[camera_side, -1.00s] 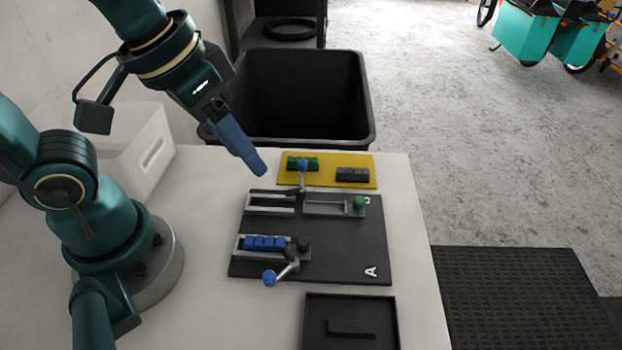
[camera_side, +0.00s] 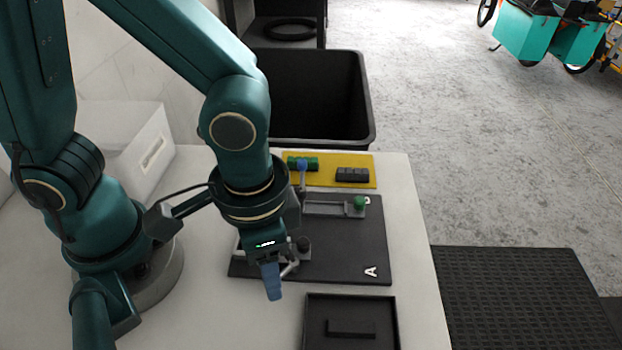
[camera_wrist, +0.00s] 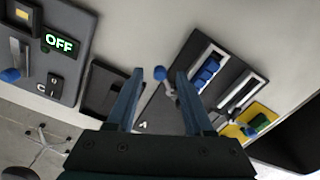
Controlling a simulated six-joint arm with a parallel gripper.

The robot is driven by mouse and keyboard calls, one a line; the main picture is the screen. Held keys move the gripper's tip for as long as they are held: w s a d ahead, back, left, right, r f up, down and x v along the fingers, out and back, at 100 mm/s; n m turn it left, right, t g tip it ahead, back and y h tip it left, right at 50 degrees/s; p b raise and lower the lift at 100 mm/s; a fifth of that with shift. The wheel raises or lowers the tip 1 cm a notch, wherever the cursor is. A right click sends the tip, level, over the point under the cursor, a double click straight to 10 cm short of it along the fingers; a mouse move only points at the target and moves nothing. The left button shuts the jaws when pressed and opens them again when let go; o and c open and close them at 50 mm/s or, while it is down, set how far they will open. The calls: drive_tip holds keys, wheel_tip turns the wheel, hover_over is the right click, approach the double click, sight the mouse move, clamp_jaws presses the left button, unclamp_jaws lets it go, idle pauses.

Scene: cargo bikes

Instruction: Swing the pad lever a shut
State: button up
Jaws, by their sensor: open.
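The pad lever at A is a grey arm (camera_side: 290,268) pivoted on a dark post at the near part of the black board (camera_side: 345,255). Its blue knob (camera_wrist: 160,73) points out past the board's edge in the wrist view. In the side view my gripper (camera_side: 272,290) hides the knob. My gripper points down just over that spot, with its two blue fingers (camera_wrist: 158,92) apart and the knob showing between and beyond them. I cannot tell whether they touch it. The blue blocks (camera_wrist: 206,72) lie in the channel beside the lever, hidden in the side view.
The other lever's blue knob (camera_side: 302,165) stands by the yellow plate (camera_side: 325,178). A black tray (camera_side: 385,312) is nearby. The wrist view shows a panel with an OFF display (camera_wrist: 60,43). A black bin (camera_side: 362,100) stands behind.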

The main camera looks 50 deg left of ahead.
drive_tip(key=shift+f, duration=0.4)
clamp_jaws()
drive_tip(key=shift+a+m, duration=0.1)
drive_tip(key=shift+m, duration=0.2)
drive_tip(key=m, duration=0.1)
drive_tip(key=a+m, duration=0.1)
drive_tip(key=m, duration=0.1)
drive_tip(key=shift+a, duration=0.15)
drive_tip(key=shift+w+a+m, duration=0.15)
drive_tip(key=shift+a+m, duration=0.1)
drive_tip(key=shift+m, duration=0.6)
drive_tip(key=shift+w+a+m, duration=0.1)
drive_tip(key=shift+a+m, duration=0.15)
drive_tip(key=shift+m, duration=0.6)
unclamp_jaws()
